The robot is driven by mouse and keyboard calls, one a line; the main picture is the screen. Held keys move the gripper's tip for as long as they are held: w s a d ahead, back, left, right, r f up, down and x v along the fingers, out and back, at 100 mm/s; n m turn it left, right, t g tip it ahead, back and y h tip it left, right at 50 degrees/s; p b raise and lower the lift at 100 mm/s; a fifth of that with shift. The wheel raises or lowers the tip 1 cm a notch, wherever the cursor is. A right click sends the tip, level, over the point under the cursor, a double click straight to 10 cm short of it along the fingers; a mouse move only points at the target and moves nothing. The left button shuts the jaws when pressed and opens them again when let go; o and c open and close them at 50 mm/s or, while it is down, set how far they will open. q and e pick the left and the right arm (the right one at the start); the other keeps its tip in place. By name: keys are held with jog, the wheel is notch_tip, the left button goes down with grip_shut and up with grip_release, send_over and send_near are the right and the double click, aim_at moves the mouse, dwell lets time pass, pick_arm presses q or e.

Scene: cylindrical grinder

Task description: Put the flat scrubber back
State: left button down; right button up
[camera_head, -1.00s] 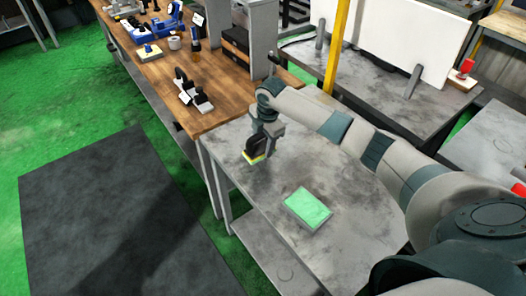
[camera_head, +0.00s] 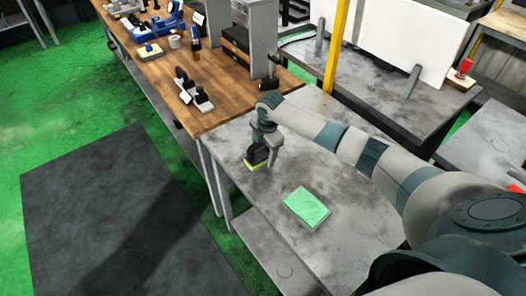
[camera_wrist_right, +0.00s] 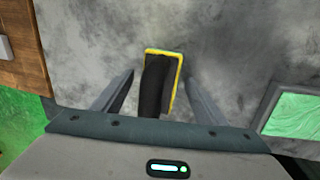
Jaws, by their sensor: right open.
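The flat scrubber, with a black handle (camera_head: 257,154) and a yellow-edged base, is at the left part of the grey metal table (camera_head: 345,225), near its edge. In the right wrist view the scrubber (camera_wrist_right: 177,88) is seen from above, apparently resting on the table. My right gripper (camera_head: 264,147) points down over it. In the wrist view its fingers (camera_wrist_right: 160,85) are apart, one on each side of the black handle, with visible gaps. My left gripper is not in view.
A bright green pad (camera_head: 307,208) lies on the grey table, right of the scrubber. The wooden bench (camera_head: 225,110) behind holds a rack with black-handled tools (camera_head: 194,92), a dark tool at its corner (camera_head: 270,78) and blue equipment. The yellow post (camera_head: 336,45) stands beyond my right arm.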

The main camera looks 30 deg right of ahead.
aim_at(266, 158)
notch_tip(266, 158, up, 12)
jog(key=s+b, duration=0.1)
jog(key=b, duration=0.2)
jog(key=shift+s, duration=0.4)
jog(key=shift+s+f, duration=0.1)
jog(key=shift+f, duration=0.05)
dwell(0.4)
